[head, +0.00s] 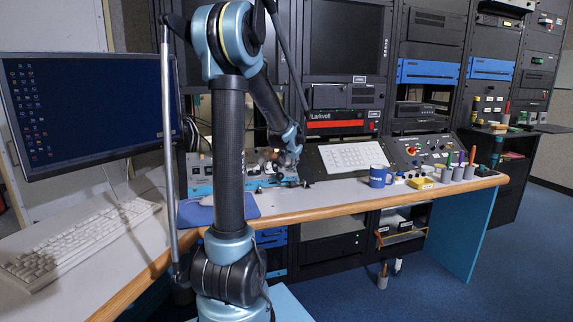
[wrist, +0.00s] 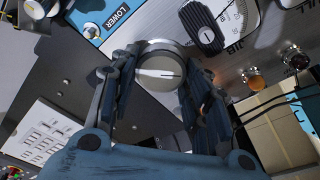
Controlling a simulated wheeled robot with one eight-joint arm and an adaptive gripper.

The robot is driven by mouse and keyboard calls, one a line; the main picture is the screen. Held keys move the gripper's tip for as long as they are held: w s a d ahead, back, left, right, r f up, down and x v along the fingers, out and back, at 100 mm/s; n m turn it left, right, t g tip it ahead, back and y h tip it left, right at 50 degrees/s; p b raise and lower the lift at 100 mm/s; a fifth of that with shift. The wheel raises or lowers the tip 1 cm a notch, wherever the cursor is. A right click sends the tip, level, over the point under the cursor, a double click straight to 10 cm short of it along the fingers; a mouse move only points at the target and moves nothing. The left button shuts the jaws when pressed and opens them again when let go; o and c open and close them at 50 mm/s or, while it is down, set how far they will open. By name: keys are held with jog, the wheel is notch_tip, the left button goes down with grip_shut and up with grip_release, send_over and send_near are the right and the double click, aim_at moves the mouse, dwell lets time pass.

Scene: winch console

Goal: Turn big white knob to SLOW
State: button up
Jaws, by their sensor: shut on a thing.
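The big white knob (wrist: 160,66), with a pale face and a silver rim, sits between the fingers of my gripper (wrist: 158,82) in the wrist view. My gripper is shut on it, one finger on each side. No SLOW marking can be read; my fingers cover part of the panel around the knob. In the head view my gripper (head: 287,172) is at the console (head: 203,188), and my arm hides part of the panel; the knob cannot be made out there.
A blue mug (head: 379,176) and yellow tray (head: 422,183) stand to the right on the desk.

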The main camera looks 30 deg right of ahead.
jog(key=shift+n, duration=1.7)
jog(key=shift+n+y, duration=0.3)
jog(key=o, duration=1.1)
jog(key=shift+c, duration=0.2)
